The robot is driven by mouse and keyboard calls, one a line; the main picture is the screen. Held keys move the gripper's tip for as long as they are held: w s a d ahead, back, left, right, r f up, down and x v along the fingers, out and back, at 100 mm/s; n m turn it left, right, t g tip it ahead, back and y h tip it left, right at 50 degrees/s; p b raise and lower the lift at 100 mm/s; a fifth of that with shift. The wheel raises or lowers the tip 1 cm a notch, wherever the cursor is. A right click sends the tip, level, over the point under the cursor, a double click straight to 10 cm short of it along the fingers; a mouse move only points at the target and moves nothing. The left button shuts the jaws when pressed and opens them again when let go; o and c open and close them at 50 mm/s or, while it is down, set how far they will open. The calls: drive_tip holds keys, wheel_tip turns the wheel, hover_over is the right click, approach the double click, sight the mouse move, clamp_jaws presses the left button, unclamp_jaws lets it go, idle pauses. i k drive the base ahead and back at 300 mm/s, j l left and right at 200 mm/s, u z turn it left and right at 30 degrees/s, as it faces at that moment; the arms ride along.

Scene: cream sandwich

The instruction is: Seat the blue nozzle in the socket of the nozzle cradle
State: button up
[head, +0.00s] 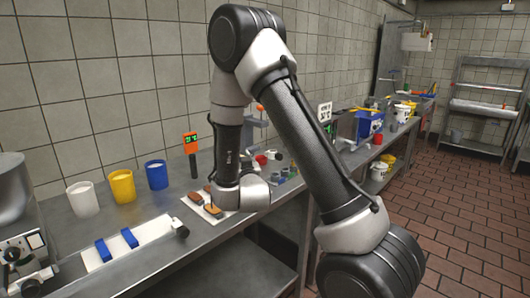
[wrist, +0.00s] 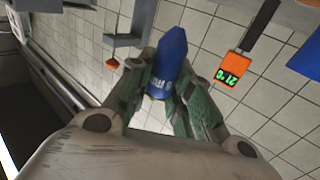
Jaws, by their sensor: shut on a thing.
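My gripper (wrist: 166,88) shows in the wrist view with its two green-padded fingers closed around the blue nozzle (wrist: 172,50). The nozzle sticks out beyond the fingertips, its narrower end away from my wrist, with white lettering on its side. In the head view my arm's wrist hangs low over the bench, and my fingers and the nozzle are hidden or too small to tell. Small grey, green and blue pieces (head: 284,174) stand on the bench right of my wrist. I cannot tell whether the nozzle cradle is among them.
A tray with brown slabs (head: 195,197) lies close to my wrist. White, yellow and blue cups (head: 157,175) stand to the left. An orange display on a post (head: 191,143) rises behind; it also shows in the wrist view (wrist: 231,70). A grey stand (wrist: 124,41) is nearby.

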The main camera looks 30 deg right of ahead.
sight(272, 154)
drive_tip(key=i+l+u, duration=0.25)
drive_tip(key=l, duration=0.3)
drive_tip(key=l+u, duration=0.25)
drive_tip(key=l, duration=0.3)
drive_tip(key=l+u, duration=0.25)
drive_tip(key=l, duration=0.3)
drive_tip(key=l+u, duration=0.25)
drive_tip(key=l, duration=0.35)
drive_tip(key=k+l+u, duration=0.2)
drive_tip(key=l, duration=0.35)
drive_tip(key=l+u, duration=0.25)
drive_tip(key=l, duration=0.35)
drive_tip(key=k+l+u, duration=0.25)
drive_tip(key=l, duration=0.3)
drive_tip(key=k+l+u, duration=0.25)
drive_tip(key=l, duration=0.25)
drive_tip(key=i+l, duration=0.05)
drive_tip(key=i, duration=0.05)
